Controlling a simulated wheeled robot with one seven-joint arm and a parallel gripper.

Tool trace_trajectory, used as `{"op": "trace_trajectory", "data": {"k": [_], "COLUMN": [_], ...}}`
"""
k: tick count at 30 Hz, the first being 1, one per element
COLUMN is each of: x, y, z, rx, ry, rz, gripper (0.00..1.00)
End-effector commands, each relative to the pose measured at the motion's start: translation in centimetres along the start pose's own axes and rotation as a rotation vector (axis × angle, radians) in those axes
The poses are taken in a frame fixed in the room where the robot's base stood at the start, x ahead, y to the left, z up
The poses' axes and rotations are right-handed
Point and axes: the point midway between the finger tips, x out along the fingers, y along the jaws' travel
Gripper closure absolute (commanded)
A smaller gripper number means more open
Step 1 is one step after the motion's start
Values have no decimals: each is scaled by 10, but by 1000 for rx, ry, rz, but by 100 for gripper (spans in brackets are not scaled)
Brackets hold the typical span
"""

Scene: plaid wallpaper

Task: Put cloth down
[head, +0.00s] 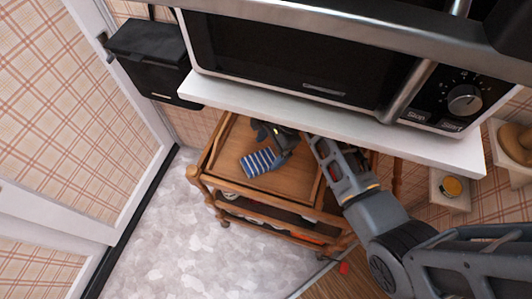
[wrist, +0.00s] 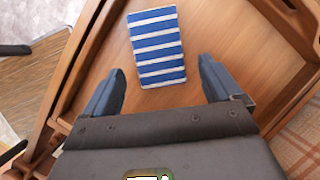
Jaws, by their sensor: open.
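The cloth (head: 258,163) is blue with white stripes and lies flat on the top of a wooden cart (head: 222,158). In the wrist view the cloth (wrist: 157,47) lies on the wooden surface ahead of the fingertips, near the middle. My gripper (head: 272,140) is over the cart top at the cloth's far right side in the head view. In the wrist view my gripper (wrist: 163,80) is open, with one finger on each side and nothing held between them. Whether the fingertips touch the wood cannot be told.
A white shelf (head: 330,124) with a microwave (head: 290,55) overhangs the cart's back. A black box (head: 150,58) hangs on the left wall. The cart has raised edges and lower shelves with items. Grey floor (head: 165,235) is clear at left. Small wall shelves (head: 450,200) are at right.

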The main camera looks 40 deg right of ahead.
Motion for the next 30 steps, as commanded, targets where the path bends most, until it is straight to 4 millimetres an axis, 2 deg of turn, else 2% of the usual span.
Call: {"op": "trace_trajectory", "data": {"k": [3,9,26,30], "x": [-20,-37,-39,-36], "y": [-1,0,0,7], "z": [0,0,0,-2], "rx": [1,1,0,-22], "ry": [0,0,0,11], "rz": [-3,0,0,-15], "gripper": [8,8,8,8]}}
